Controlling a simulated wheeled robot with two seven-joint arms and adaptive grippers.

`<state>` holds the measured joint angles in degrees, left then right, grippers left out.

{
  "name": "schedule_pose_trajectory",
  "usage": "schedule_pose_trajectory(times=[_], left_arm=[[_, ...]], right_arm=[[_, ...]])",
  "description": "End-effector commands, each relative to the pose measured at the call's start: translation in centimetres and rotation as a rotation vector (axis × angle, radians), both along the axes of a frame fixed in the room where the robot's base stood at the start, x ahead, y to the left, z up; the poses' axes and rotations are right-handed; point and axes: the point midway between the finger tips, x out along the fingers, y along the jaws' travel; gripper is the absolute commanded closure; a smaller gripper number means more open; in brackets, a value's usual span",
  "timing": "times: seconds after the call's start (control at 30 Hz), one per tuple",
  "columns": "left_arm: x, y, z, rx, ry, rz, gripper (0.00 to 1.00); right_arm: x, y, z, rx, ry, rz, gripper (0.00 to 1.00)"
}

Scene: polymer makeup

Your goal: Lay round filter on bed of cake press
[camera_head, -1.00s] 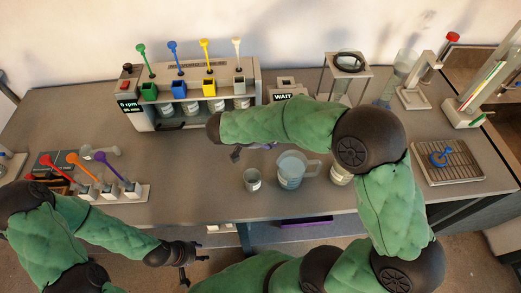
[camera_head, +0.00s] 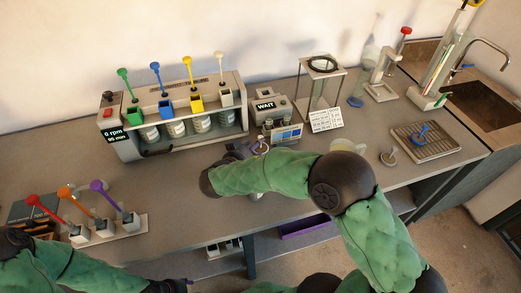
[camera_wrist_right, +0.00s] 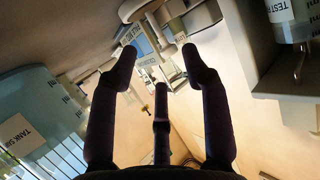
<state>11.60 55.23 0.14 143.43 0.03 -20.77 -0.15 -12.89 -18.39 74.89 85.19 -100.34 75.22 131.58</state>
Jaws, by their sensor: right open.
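A small stand with a red-knobbed lever (camera_head: 385,75), possibly the cake press, stands at the back right in the head view. I cannot make out a filter on its bed. My left gripper (camera_head: 177,286) is barely in view at the bottom edge.
A mixer (camera_head: 170,115) with coloured paddles stands at the back left. A rack (camera_head: 108,232) of coloured handles is at front left. A drain tray (camera_head: 440,150) holds a blue-handled tool (camera_head: 423,132).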

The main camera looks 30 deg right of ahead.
Motion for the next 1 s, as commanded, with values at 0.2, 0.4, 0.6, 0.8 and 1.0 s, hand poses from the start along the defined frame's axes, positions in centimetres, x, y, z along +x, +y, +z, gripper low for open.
schedule_pose_trajectory(times=[0.2, 0.4, 0.6, 0.8, 1.0], left_arm=[[0.0, 0.0, -1.4, 0.000, 0.000, 0.000, 0.55], [0.0, 0.0, -2.0, 0.000, 0.000, 0.000, 0.55], [0.0, 0.0, -2.0, 0.000, 0.000, 0.000, 0.55], [0.0, 0.0, -2.0, 0.000, 0.000, 0.000, 0.55], [0.0, 0.0, -2.0, 0.000, 0.000, 0.000, 0.55]], right_arm=[[1.4, -2.0, -1.4, 0.001, 0.001, -0.004, 0.52], [2.5, -3.7, -2.0, -0.001, 0.002, -0.002, 0.52], [2.7, -3.9, -2.0, -0.001, 0.001, -0.001, 0.52], [2.7, -3.9, -2.0, -0.001, 0.001, -0.001, 0.83], [2.7, -3.8, -2.0, 0.000, 0.002, -0.001, 1.00]])
